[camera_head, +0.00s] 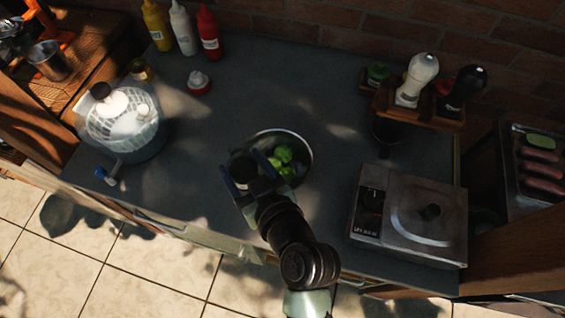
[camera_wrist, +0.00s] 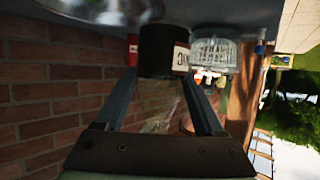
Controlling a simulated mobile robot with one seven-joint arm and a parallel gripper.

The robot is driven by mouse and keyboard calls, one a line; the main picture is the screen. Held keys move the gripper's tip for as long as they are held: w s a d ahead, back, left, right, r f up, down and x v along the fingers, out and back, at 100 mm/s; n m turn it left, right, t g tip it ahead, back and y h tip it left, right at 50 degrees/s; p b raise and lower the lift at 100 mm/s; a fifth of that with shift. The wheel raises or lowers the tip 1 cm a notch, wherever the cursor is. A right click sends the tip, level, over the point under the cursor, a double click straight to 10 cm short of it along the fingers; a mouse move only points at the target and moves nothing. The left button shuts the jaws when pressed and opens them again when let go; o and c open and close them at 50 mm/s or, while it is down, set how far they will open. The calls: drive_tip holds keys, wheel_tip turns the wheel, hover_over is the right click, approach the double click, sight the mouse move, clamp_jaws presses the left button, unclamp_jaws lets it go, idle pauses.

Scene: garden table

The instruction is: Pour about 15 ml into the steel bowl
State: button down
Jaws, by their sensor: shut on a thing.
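The steel bowl (camera_head: 306,150) stands on the grey counter with several green leafy pieces (camera_head: 284,158) in it. Its shiny underside or rim (camera_wrist: 100,8) shows at the top left of the wrist view. My gripper (camera_head: 252,165) is shut on a dark container (camera_head: 243,172) at the bowl's left side. In the wrist view my fingers (camera_wrist: 160,76) hold this dark container (camera_wrist: 160,48), which has a pale label. Its mouth and contents cannot be made out, nor whether anything flows. The head view does not show clearly how far it is tilted.
A salad spinner (camera_head: 145,135) stands at the left. Yellow, white and red squeeze bottles (camera_head: 183,27) and a small red-based jar (camera_head: 199,83) are at the back. A scale-like steel appliance (camera_head: 410,215) and a wooden rack with mills (camera_head: 418,112) stand right. The counter between is mostly clear.

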sight(254, 163)
drive_tip(key=shift+w, duration=0.1)
drive_tip(key=shift+r+p, duration=0.2)
drive_tip(key=shift+p, duration=0.2)
drive_tip(key=p, duration=0.1)
drive_tip(key=m+p, duration=0.1)
drive_tip(key=p, duration=0.1)
drive_tip(key=shift+w+d+r+m+g+y, duration=0.3)
drive_tip(key=shift+g, duration=0.1)
drive_tip(key=shift+w+d+m+g+y+p, duration=0.25)
drive_tip(key=shift+m+g+y+p, duration=0.15)
drive_tip(key=shift+m+p, duration=0.35)
drive_tip(key=m+y+p, duration=0.1)
drive_tip(key=f+m+g+y+p, duration=0.1)
drive_tip(key=d+m+g+p, duration=0.1)
drive_tip(key=m, duration=0.1)
drive_tip(key=shift+w+f+y, duration=0.2)
drive_tip(key=shift+w+y, duration=0.1)
drive_tip(key=shift+y, duration=0.1)
drive_tip(key=shift+a+f+m+g+y, duration=0.15)
drive_tip(key=shift+f+m+g+y, duration=0.2)
drive_tip(key=shift+f+m, duration=0.3)
drive_tip(key=shift+f+y, duration=0.1)
drive_tip(key=shift+y, duration=0.25)
